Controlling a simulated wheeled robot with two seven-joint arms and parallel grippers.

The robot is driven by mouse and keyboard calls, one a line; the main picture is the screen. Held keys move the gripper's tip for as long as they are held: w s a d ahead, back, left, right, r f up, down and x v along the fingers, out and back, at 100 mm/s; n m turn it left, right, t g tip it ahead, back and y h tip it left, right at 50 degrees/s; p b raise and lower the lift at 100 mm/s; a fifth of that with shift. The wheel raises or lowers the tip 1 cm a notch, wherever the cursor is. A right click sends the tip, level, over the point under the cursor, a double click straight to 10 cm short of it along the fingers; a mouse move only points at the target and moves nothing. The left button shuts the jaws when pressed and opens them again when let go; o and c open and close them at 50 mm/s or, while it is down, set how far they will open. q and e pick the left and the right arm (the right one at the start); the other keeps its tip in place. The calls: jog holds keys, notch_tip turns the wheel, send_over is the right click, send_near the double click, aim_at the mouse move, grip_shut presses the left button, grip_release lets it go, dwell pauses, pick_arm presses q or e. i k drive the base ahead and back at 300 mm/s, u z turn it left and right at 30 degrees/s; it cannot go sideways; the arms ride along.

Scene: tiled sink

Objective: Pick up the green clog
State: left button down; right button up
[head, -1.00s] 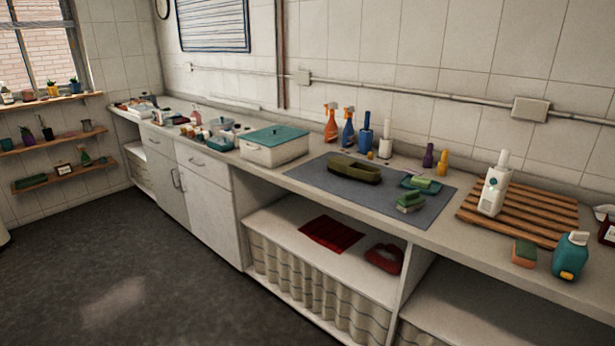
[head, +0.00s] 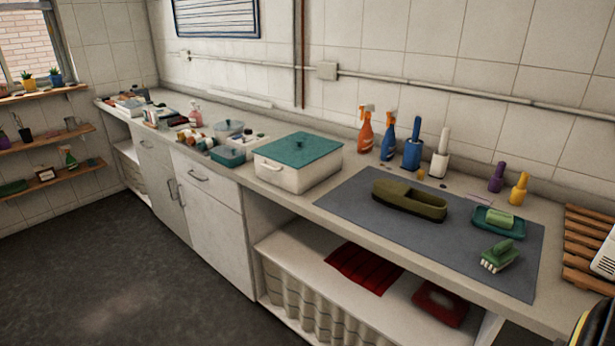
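The green clog (head: 432,208) is a dark olive, shoe-shaped piece with an open top. It lies on the grey mat (head: 350,210) on the counter, right of centre in the head view. Nothing touches it from above. Neither of my grippers is in view. A black and yellow part (head: 597,328) cuts into the bottom right corner; it looks like part of my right arm, with no fingers showing.
A white box with a teal lid (head: 300,180) stands left of the mat. Spray bottles (head: 388,138) and a blue brush holder (head: 412,152) stand behind. A green soap dish (head: 482,222) and scrub brush (head: 500,258) lie right of the clog. The mat's front is clear.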

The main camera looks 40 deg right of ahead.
aim_at(397, 195)
jog(key=z, duration=0.25)
jog(key=i, duration=1.35)
jog(key=z, duration=0.95)
